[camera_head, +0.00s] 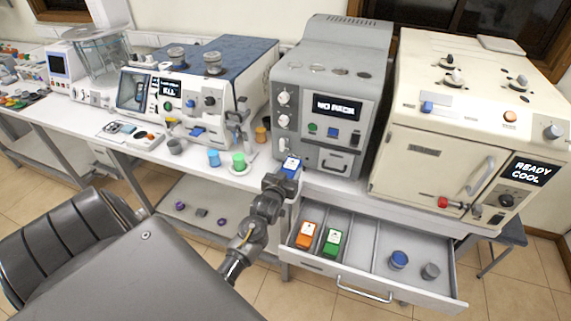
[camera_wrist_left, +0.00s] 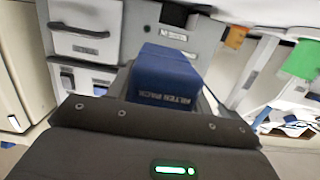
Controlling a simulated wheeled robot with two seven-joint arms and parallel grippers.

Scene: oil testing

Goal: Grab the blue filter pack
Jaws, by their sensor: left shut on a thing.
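The blue filter pack (camera_head: 291,164) is in my left gripper (camera_head: 283,181), held up near the front edge of the bench, before the grey machine. In the left wrist view the blue filter pack (camera_wrist_left: 166,75) sits between the fingers, with its lettered face toward the camera. The fingers are shut on it. Whether it touches the bench top cannot be told. My right gripper is not in view.
An open drawer (camera_head: 345,283) below holds an orange pack (camera_head: 305,235), a green pack (camera_head: 332,243) and two small round pieces. The grey machine (camera_head: 325,95) reads "NO PACK". A cream oven (camera_head: 450,130) stands right. A green cup (camera_head: 239,161) and a blue cup (camera_head: 214,158) stand left of the gripper.

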